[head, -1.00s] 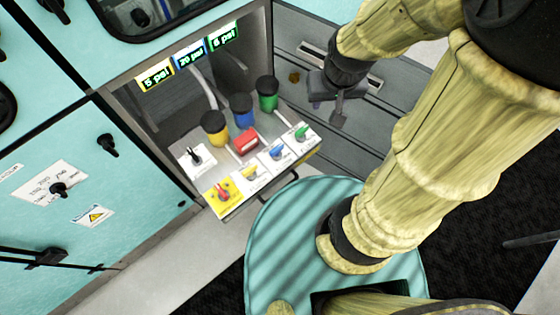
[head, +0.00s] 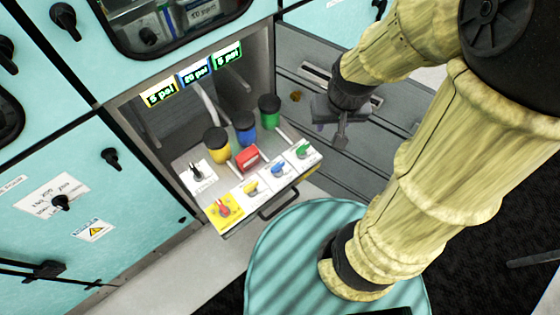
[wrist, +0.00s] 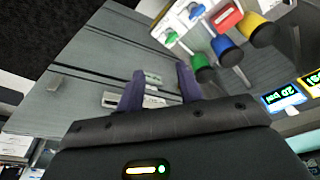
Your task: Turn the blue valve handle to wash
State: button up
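The blue valve handle (head: 278,169) sits on a white label plate on the pulled-out tray, between the yellow handle (head: 250,187) and the green handle (head: 303,151). It also shows at the top of the wrist view (wrist: 195,11). The plate's lettering is too small to read, so I cannot tell its setting. My gripper (head: 341,138) is above and to the right of the tray in the head view, apart from every handle. In the wrist view its two purple fingers (wrist: 160,72) are spread with nothing between them.
A red block (head: 248,158) and yellow, blue and green black-capped cylinders (head: 245,128) stand behind the handles. A red handle on a yellow plate (head: 224,209) is at the tray's left front. A dark pull bar (head: 278,205) runs along the front. Grey panels (head: 360,170) lie beside the tray.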

jog(key=w+a+f+m+g+y+p, duration=0.3)
jog(key=w+a+f+m+g, duration=0.2)
jog(key=w+f+m, duration=0.5)
notch_tip(320, 180, down, 3)
jog(key=shift+a+r+m+y, duration=0.15)
jog(key=shift+a+m+y, duration=0.25)
jog(key=shift+m, duration=0.1)
jog(key=p, duration=0.3)
send_near(279, 164)
jog(key=x, duration=0.9)
jog(key=shift+a, duration=0.15)
grip_shut()
